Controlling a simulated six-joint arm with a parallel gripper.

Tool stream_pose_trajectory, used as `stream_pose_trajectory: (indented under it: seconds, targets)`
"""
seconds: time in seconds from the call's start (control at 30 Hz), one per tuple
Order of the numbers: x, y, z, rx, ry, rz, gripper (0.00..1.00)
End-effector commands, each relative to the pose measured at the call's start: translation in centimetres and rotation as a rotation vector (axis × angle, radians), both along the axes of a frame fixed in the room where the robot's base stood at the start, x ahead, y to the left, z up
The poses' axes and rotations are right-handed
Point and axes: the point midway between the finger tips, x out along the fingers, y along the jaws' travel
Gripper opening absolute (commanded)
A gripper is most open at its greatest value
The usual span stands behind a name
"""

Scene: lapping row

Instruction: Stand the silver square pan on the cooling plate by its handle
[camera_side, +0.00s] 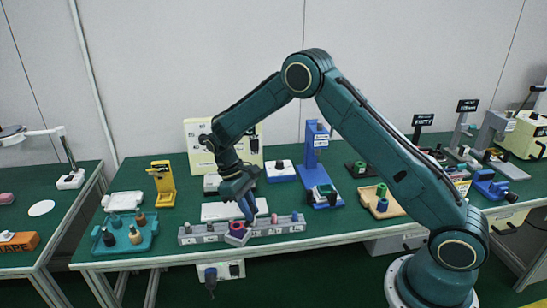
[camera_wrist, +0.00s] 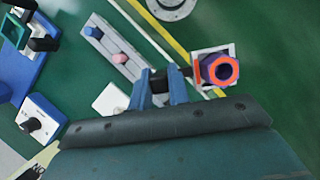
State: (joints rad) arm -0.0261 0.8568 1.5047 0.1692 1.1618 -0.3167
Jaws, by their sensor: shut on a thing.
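The silver square pan (camera_wrist: 198,72) is in my gripper (camera_wrist: 161,78), with its dark handle (camera_wrist: 184,76) between the blue fingers. In the side view my gripper (camera_side: 246,213) points down by the grey rail, and the pan (camera_side: 236,241) shows at the rail's front, near the table's front edge. Whether the pan touches the rail is unclear. A pale flat slab (camera_side: 215,212) lies behind the rail; I cannot tell whether it is the cooling plate.
The grey rail (camera_side: 210,236) holds several small pegs. A teal tray (camera_side: 110,241) with brown pieces stands at left, a yellow stand (camera_side: 163,185) behind it. A blue stand (camera_side: 311,158) and a wooden block (camera_side: 371,196) stand to the right. Some green table is bare.

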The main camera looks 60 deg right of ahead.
Motion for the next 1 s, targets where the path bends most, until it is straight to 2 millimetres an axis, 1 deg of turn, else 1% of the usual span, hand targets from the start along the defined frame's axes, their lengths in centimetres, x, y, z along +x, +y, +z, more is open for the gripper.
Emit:
stream_pose_trajectory:
  seconds: [0.47, 0.77, 1.0]
  targets:
    - [2.4, -0.3, -0.1, -0.001, -0.001, 0.386, 0.0]
    - [4.6, -0.6, -0.2, -0.001, -0.001, 0.646, 0.0]
    - [6.7, -1.0, -0.1, -0.001, -0.002, 0.88, 0.0]
